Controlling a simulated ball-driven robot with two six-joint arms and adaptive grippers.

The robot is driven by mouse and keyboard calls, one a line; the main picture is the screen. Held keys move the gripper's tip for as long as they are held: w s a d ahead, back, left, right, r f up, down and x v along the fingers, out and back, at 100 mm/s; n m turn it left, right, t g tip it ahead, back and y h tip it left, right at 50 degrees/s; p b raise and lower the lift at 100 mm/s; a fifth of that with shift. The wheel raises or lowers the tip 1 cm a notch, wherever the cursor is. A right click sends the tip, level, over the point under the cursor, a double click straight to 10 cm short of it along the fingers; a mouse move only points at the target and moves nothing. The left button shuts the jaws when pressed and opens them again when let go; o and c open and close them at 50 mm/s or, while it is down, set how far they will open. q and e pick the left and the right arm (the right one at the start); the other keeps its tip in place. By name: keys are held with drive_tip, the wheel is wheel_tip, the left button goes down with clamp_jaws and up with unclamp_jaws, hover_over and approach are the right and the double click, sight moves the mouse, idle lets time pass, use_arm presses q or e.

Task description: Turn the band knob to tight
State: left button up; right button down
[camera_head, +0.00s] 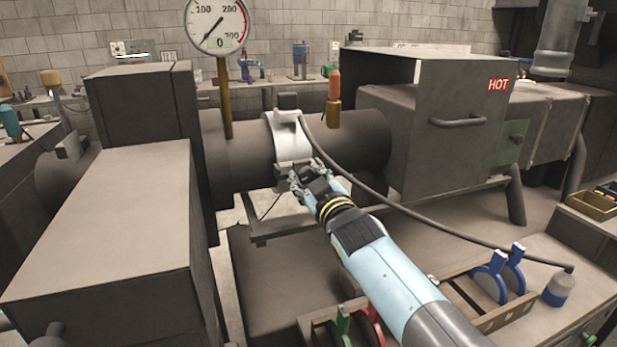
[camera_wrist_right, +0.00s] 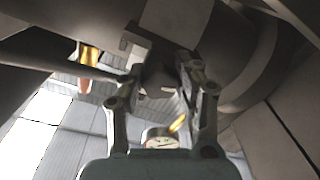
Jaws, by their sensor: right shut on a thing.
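A pale metal band (camera_head: 287,138) wraps around the wide dark tube (camera_head: 350,140) in the middle of the head view. My right gripper (camera_head: 298,178) reaches the lower front of the band. In the right wrist view, my right gripper (camera_wrist_right: 160,72) has its fingers on both sides of a dark knob (camera_wrist_right: 158,78) and is shut on it. The fingers hide most of the knob in the head view, and I cannot read its setting. My left gripper is not in view.
A dark hose (camera_head: 375,196) runs from the band to a small bottle (camera_head: 559,288). A round gauge (camera_head: 217,24) stands on a post above the tube. A box marked HOT (camera_head: 470,95) stands to the right. A tool tray (camera_head: 470,318) lies in front.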

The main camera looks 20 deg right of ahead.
drive_tip(key=shift+s+f+m, duration=0.1)
drive_tip(key=shift+f+m, duration=0.25)
drive_tip(key=shift+m, duration=0.15)
drive_tip(key=c, duration=1.1)
unclamp_jaws()
drive_tip(key=shift+c, duration=0.2)
drive_tip(key=shift+o, duration=1.2)
drive_tip(key=shift+r, duration=0.2)
